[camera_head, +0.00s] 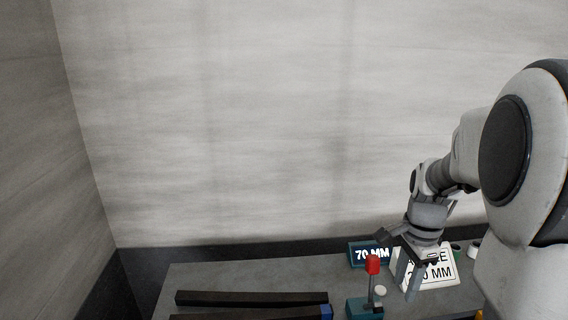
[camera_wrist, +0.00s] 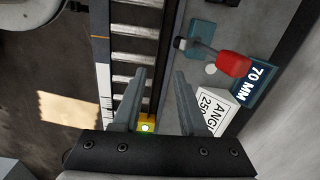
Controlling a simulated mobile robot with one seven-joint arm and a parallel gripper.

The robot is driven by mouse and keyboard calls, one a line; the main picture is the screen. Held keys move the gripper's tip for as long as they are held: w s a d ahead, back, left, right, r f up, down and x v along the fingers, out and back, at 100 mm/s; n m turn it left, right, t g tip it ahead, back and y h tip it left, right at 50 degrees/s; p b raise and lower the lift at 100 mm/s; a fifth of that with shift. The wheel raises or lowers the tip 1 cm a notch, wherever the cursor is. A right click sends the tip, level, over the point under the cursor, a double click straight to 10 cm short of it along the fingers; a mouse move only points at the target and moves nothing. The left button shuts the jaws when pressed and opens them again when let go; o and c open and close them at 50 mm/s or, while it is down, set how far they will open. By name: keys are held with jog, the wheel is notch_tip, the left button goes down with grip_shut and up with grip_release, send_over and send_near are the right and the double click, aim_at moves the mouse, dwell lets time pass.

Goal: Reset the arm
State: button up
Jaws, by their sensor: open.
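My gripper (camera_head: 407,278) is at the end of my arm on the right in the head view, over the table beside the white sign. In the wrist view its two fingers (camera_wrist: 160,100) stand apart with nothing held between them. Below the fingers in that view are a roller track (camera_wrist: 134,44) and a yellow block with a lit green spot (camera_wrist: 146,124). A lever with a red knob (camera_head: 373,264) rises from a teal base (camera_head: 360,309), close to the left of my gripper in the head view. The red knob also shows in the wrist view (camera_wrist: 233,64).
A grey table (camera_head: 230,278) carries dark bars (camera_head: 250,298). A "70 MM" sign (camera_head: 362,252) and a white sign (camera_head: 440,272), partly covered by my gripper, stand at the table's back. A plain wall (camera_head: 250,120) rises behind. The space above the table's left side is clear.

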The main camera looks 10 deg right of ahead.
jog(key=s+a+r+n+t, duration=0.5)
jog(key=s+a+r+n, duration=0.5)
jog(key=s+a+n, duration=0.3)
jog(key=a+n, duration=0.2)
jog(key=n, duration=0.2)
jog(key=shift+s, duration=0.3)
jog(key=shift+r, duration=0.15)
